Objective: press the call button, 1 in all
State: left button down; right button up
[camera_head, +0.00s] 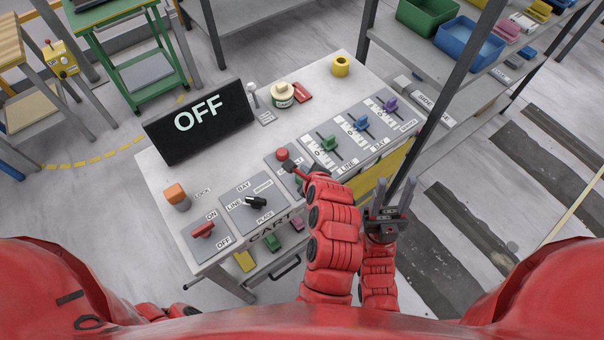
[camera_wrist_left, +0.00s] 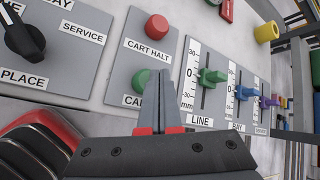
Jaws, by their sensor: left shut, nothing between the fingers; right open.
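The small panel carries a red button (camera_wrist_left: 157,26) labelled CART HALT and, below it, a green button (camera_wrist_left: 140,80) whose label is mostly hidden, only "CA" showing. In the head view the red button (camera_head: 282,154) is clear and the green one is largely covered by my gripper. My left gripper (camera_head: 289,165) is shut and empty over this panel. In the left wrist view its fingertips (camera_wrist_left: 159,73) overlap the green button's right part; I cannot tell whether they touch it. My right gripper (camera_head: 392,194) is open and empty, right of the console front.
A black display (camera_head: 199,121) reads OFF. A rotary knob (camera_head: 256,202) and a red switch (camera_head: 203,229) lie left of the panel. Coloured sliders (camera_head: 360,122) lie to its right. A shelf post (camera_head: 416,130) rises near the console's right side.

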pick_arm(q)
jog(key=shift+f+p, duration=0.25)
jog(key=shift+p, duration=0.15)
jog(key=shift+f, duration=0.1)
jog(key=shift+f, duration=0.65)
dwell(0.5)
jog(key=shift+r, duration=0.1)
jog(key=shift+r+p, duration=0.9)
jog(key=shift+p, duration=0.55)
notch_tip(320, 180, up, 5)
jog(key=p, duration=0.6)
jog(key=shift+r, duration=0.1)
